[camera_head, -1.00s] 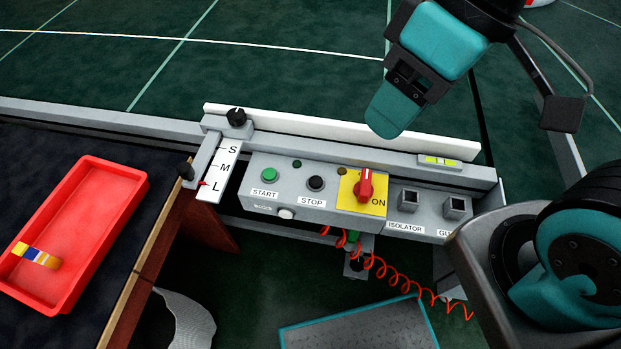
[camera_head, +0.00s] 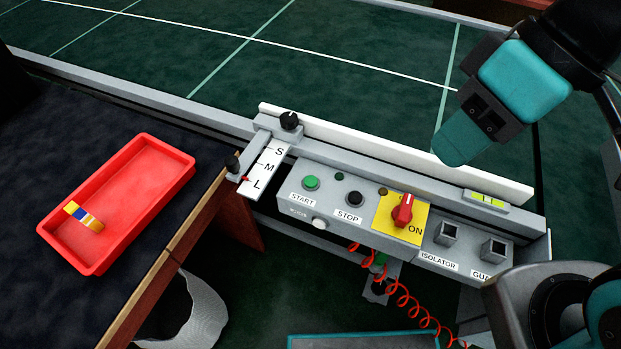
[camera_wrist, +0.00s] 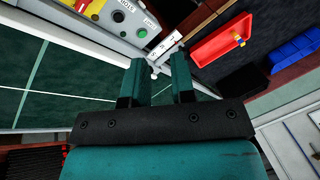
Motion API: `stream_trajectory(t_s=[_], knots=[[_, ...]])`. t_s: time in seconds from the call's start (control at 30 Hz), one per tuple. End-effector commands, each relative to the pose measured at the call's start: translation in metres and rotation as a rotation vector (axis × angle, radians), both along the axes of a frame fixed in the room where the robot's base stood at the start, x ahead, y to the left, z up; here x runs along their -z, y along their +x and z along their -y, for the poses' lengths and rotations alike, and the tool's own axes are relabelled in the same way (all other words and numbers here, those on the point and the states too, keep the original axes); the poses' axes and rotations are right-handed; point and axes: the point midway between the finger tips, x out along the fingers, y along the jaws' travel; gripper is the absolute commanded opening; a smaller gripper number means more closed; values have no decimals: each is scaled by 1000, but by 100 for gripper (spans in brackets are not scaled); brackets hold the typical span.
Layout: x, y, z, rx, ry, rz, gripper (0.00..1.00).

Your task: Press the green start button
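The green start button (camera_head: 311,182) is on the grey control box (camera_head: 330,207), above a START label. It also shows in the wrist view (camera_wrist: 142,32), beyond the fingertips. My gripper (camera_head: 462,143) hangs over the belt to the right of the button, clear of the control box. In the wrist view its two teal fingers (camera_wrist: 156,72) are apart with nothing between them. Nothing touches the button.
The black stop button (camera_head: 354,199) and red isolator switch (camera_head: 403,211) on its yellow plate are right of the start button. A white guide rail (camera_head: 390,150) runs behind the box. A red tray (camera_head: 183,187) lies on the dark table at left. The green belt is empty.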

Motion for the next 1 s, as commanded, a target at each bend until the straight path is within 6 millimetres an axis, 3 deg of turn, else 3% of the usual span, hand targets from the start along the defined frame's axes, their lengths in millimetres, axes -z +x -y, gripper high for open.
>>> stream_trajectory(t_s=[0.03, 0.1, 1.0], knots=[[0, 0, 0, 0, 0, 0, 12], [0, 0, 0, 0, 0, 0, 0], [0, 0, 0, 0, 0, 0, 0]])
